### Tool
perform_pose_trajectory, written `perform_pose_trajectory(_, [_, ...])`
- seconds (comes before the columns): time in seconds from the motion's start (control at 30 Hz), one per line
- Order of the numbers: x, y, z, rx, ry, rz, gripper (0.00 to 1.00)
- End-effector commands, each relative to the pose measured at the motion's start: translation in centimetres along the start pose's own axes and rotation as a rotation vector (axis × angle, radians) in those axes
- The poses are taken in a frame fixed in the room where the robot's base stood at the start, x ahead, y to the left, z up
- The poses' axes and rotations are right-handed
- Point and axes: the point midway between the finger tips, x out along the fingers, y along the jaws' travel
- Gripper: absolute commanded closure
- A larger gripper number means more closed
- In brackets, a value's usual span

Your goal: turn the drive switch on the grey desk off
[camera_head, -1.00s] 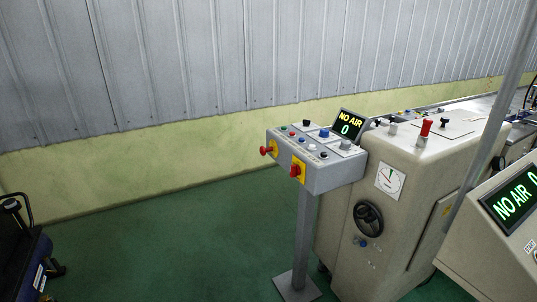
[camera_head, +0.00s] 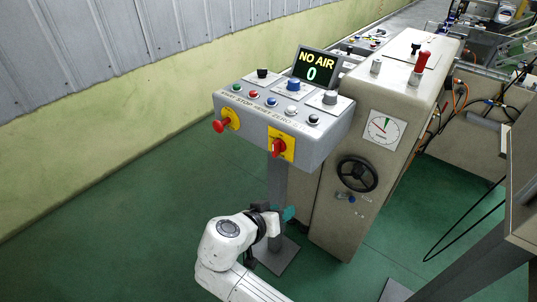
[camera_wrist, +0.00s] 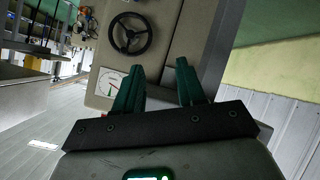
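The grey desk (camera_head: 240,122) is a box on a post, with a row of coloured buttons and several knobs on top. Its front carries a red switch on a yellow plate (camera_head: 279,147) at the right and a red knob on a yellow plate (camera_head: 224,124) at the left. Labels are too small to tell which is the drive switch. My gripper (camera_head: 288,214) is low in front of the post, below the desk and apart from the switches. In the wrist view my gripper (camera_wrist: 158,78) is open, with nothing between its teal fingers.
A beige machine with a black handwheel (camera_head: 357,173) and a dial (camera_head: 384,129) stands right of the desk. A display (camera_head: 315,66) reads NO AIR 0. Green floor is clear at the left. A slanted grey frame (camera_head: 462,262) stands at the lower right.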

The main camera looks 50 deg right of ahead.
Motion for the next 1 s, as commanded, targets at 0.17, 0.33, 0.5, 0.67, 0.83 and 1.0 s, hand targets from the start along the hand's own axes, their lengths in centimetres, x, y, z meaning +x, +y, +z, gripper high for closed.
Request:
perform_pose_trajectory(0.17, [-4.8,-2.8,-6.6,0.29,0.308,0.105,0.61])
perform_pose_trajectory(0.33, [-8.1,-3.8,-9.7,0.441,0.481,0.124,0.61])
perform_pose_trajectory(0.5, [-8.3,-3.7,-10.8,0.479,0.525,0.125,0.61])
perform_pose_trajectory(0.67, [-6.3,-3.0,-11.8,0.478,0.523,0.128,0.61])
perform_pose_trajectory(0.83, [-3.5,-2.3,-13.3,0.477,0.522,0.128,0.61])
perform_pose_trajectory(1.0, [-1.3,-1.7,-14.4,0.476,0.522,0.127,0.61])
